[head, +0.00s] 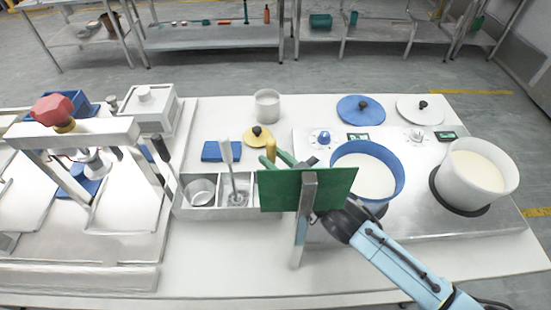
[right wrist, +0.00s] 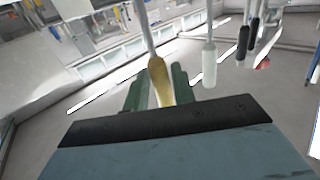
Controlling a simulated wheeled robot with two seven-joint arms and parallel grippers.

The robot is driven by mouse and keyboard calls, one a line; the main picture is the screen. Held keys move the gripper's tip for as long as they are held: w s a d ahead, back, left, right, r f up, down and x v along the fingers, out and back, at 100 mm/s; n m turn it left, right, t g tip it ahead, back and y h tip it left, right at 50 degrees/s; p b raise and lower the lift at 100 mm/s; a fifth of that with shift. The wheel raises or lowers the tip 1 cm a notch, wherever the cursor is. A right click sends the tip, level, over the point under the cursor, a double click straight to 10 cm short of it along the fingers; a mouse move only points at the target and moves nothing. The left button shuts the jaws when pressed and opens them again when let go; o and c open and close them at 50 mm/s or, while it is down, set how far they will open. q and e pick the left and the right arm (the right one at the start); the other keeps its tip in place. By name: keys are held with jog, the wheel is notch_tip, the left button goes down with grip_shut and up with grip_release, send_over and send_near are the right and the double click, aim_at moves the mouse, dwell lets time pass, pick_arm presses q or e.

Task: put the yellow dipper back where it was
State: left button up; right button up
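The yellow dipper (head: 271,149) stands upright near the right end of the metal holder (head: 216,212). Its lower part is hidden behind the green panel. In the right wrist view its yellow handle (right wrist: 159,80) lies between the green fingers of my right gripper (right wrist: 158,92), which appear to touch it on both sides. In the head view my right gripper (head: 276,160) reaches in behind the green panel, with the fingertips at the handle. Whether the dipper's lower end rests in the holder is hidden. My left gripper is not in view.
A green panel on a metal post (head: 308,190) stands in front of the holder. A white-handled tool (head: 227,165) stands in the middle compartment. A blue pot (head: 396,182) and a white pot (head: 500,190) are at right. A yellow lid (head: 256,137) lies behind the dipper.

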jog(key=shift+o, duration=1.2)
jog(key=shift+r, duration=0.15)
jog(key=v, duration=1.2)
